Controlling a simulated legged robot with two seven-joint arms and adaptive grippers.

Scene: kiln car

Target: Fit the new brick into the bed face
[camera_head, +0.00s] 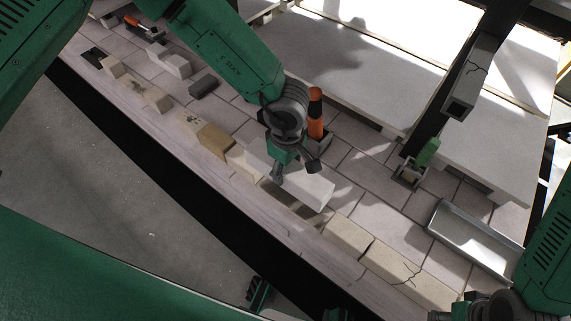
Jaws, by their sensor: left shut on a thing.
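The new brick (308,188) is a pale, nearly white block. My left gripper (294,170) is shut on it from above, with the brick's right end sticking out past the fingers. The bed face shows as a row of tan bricks along the near edge of the tiled kiln car deck. A dark gap (292,204) in this row lies just below and in front of the held brick, between a tan brick on its left (243,164) and one on its right (347,237). Whether the brick touches the deck is unclear. My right gripper (440,315) is barely in view at the bottom edge.
A cracked brick (408,278) continues the row rightward. An orange-and-black tool (315,113) stands in a holder behind my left gripper. A metal trough (472,238) and a green-handled brush (426,152) lie right. Loose bricks and a dark block (203,86) lie left.

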